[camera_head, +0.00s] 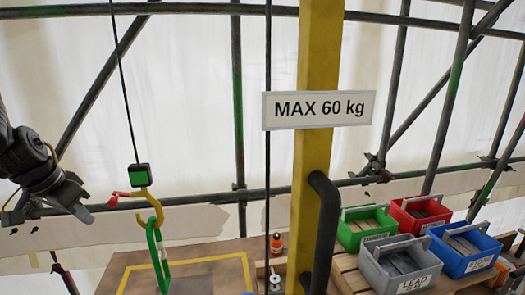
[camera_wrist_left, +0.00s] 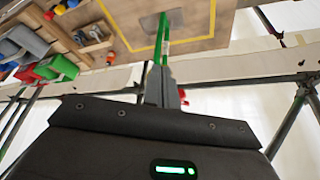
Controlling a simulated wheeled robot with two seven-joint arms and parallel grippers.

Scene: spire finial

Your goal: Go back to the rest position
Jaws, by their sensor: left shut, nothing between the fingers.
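My left gripper (camera_head: 86,214) is at the left edge of the head view, left of the yellow hook (camera_head: 152,204) and apart from it. Its fingers are shut with nothing between them; they also show shut in the left wrist view (camera_wrist_left: 163,68). A green sling (camera_head: 157,250) hangs from the hook, below a black and green block (camera_head: 139,176) on a cable. In the left wrist view the green sling (camera_wrist_left: 165,28) shows beyond the fingertips. My right gripper is in neither view.
A yellow post (camera_head: 312,170) with a "MAX 60 kg" sign (camera_head: 318,109) stands in the middle. Green (camera_head: 364,226), red (camera_head: 418,213), blue (camera_head: 463,247) and grey (camera_head: 400,263) bins stand at right. Scaffold tubes (camera_head: 240,120) run behind. A yellow-marked wooden surface (camera_head: 205,258) lies below.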

